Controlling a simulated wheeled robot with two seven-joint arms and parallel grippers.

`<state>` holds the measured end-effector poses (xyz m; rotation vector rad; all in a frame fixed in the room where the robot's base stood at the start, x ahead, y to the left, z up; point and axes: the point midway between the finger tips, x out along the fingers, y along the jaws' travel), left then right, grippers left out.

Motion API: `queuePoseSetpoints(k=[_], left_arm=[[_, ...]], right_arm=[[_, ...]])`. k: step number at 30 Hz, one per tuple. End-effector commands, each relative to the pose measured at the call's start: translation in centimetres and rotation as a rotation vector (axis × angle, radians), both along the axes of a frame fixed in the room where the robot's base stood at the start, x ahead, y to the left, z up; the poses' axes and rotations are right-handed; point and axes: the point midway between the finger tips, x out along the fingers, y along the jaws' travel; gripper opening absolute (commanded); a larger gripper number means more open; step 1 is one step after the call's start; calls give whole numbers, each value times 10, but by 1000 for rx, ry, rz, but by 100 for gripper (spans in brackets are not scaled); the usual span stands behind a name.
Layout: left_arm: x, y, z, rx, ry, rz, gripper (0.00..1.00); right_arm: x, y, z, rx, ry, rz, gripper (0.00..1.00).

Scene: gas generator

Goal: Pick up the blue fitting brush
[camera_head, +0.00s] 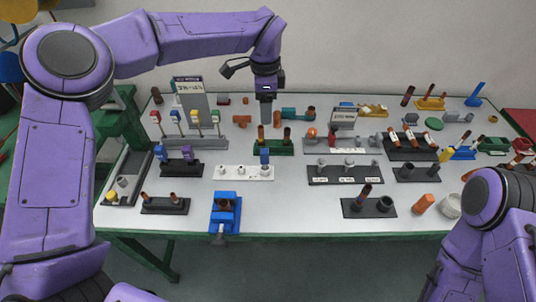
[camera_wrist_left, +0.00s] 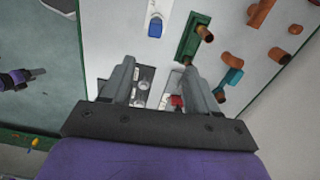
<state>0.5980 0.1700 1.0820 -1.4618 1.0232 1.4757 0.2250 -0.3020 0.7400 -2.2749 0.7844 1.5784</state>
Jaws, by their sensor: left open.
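A small upright blue piece (camera_head: 264,156), which may be the blue fitting brush, stands at the right end of a white rack (camera_head: 230,172). What looks like the same blue piece shows near the top of the left wrist view (camera_wrist_left: 155,27). Another blue piece (camera_head: 161,153) stands on a dark rack at the left, so I cannot tell for sure which is the brush. My left gripper (camera_head: 266,118) points down above the table, behind the blue piece and near a green holder. Its fingers (camera_wrist_left: 160,80) are apart with nothing held between them.
The green holder (camera_head: 286,148) with copper-coloured brushes stands just below my left gripper. A blue vise-like block (camera_head: 225,213) sits at the front edge. Dark labelled racks (camera_head: 345,175) and loose copper pieces crowd the table. Bare white surface (camera_head: 290,215) lies front centre.

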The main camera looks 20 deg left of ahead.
Motion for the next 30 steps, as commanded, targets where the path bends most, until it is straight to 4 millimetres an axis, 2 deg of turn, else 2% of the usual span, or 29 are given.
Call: queuePoseSetpoints(k=[1, 5, 15, 18, 20, 27, 30], left_arm=[[0, 0, -11, 0, 0, 0, 60], [0, 0, -26, -1, 0, 0, 60], [0, -1, -83, -1, 0, -2, 60], [0, -1, -94, -1, 0, -3, 60], [-1, -1, -98, 0, 1, -3, 60], [-1, -1, -136, -1, 2, -3, 60], [-2, -1, -146, 0, 3, -3, 60]], right_arm=[[-1, 0, -12, 0, 1, 0, 66], [-1, 0, -26, 0, 1, 0, 66], [-1, 0, -83, 1, 1, 0, 66], [-1, 0, -93, 1, 1, 0, 66], [-1, 0, -92, 1, 1, 0, 66], [-1, 0, -80, 1, 1, 0, 66], [-1, 0, -76, 1, 1, 0, 66]])
